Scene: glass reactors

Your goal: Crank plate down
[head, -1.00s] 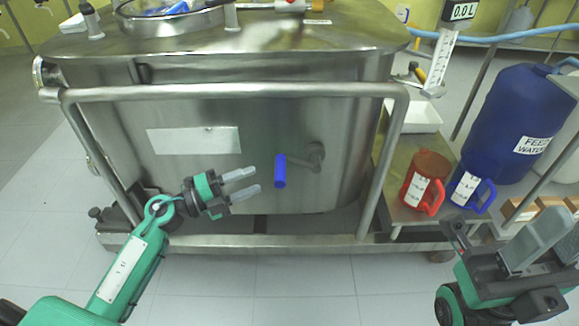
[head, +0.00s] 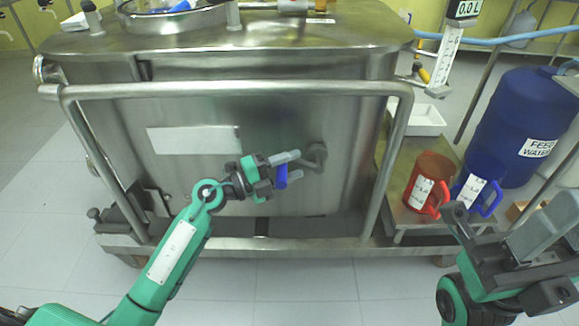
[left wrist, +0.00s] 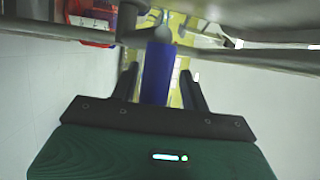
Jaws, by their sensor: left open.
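The crank is a metal arm (head: 313,160) on the front wall of the steel tank, with a blue handle (head: 281,178) hanging at its left end. My left gripper (head: 289,166) is open, with its fingers on either side of the blue handle in the head view. In the left wrist view the blue handle (left wrist: 158,75) stands between the two dark fingers, with gaps that suggest they are not closed on it. My right gripper (head: 525,250) is at the lower right, away from the crank; its fingers' opening is unclear. No plate is clearly visible.
A steel rail (head: 230,89) runs across the tank front above my left gripper. A red jug (head: 428,180) and a blue jug (head: 475,190) stand on a side shelf at right. A blue feed water barrel (head: 520,125) stands behind them. The floor in front is clear.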

